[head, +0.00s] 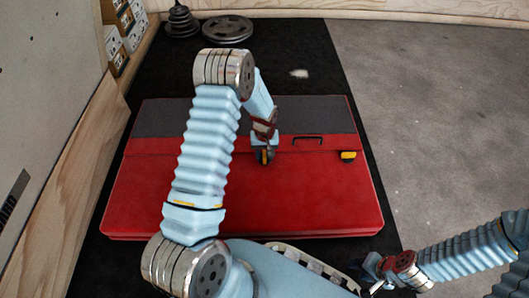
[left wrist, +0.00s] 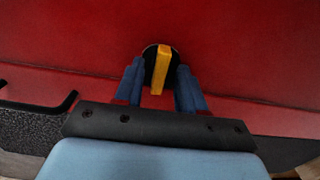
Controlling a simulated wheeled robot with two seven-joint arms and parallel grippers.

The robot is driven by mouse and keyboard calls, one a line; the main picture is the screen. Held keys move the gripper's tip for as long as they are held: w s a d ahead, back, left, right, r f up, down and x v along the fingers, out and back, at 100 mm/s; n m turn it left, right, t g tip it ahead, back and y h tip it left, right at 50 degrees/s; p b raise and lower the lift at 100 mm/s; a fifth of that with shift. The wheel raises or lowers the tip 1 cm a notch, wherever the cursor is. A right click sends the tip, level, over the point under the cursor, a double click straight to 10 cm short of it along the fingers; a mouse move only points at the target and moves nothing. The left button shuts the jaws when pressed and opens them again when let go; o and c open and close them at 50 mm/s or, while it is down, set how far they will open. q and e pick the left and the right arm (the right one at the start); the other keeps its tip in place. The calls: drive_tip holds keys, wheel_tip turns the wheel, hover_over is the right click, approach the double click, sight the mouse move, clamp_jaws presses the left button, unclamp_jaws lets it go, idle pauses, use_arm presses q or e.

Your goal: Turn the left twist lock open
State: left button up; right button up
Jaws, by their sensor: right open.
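A large red case (head: 320,205) lies flat on the dark mat. Its left twist lock (head: 265,157) is partly hidden by my left gripper (head: 265,150). In the left wrist view this lock (left wrist: 161,68) is a dark disc with a yellow bar running up and down the picture. The fingers of my left gripper (left wrist: 160,85) are open, one on each side of the lock, with a gap to the yellow bar. The right twist lock (head: 348,156) has its yellow bar lying crosswise. My right gripper (head: 374,272) is open and empty, off the case's front right corner.
A black handle (head: 307,140) stands between the two locks; it also shows in the left wrist view (left wrist: 45,103). Weight plates (head: 227,29) and boxes (head: 118,45) are at the back left. Grey floor (head: 440,130) is clear on the right.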

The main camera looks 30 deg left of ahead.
sight(264, 155)
use_arm(q)
wheel_tip(264, 155, up, 14)
drive_tip(key=p, duration=0.3)
drive_tip(key=shift+s+f, duration=0.1)
idle(0.4)
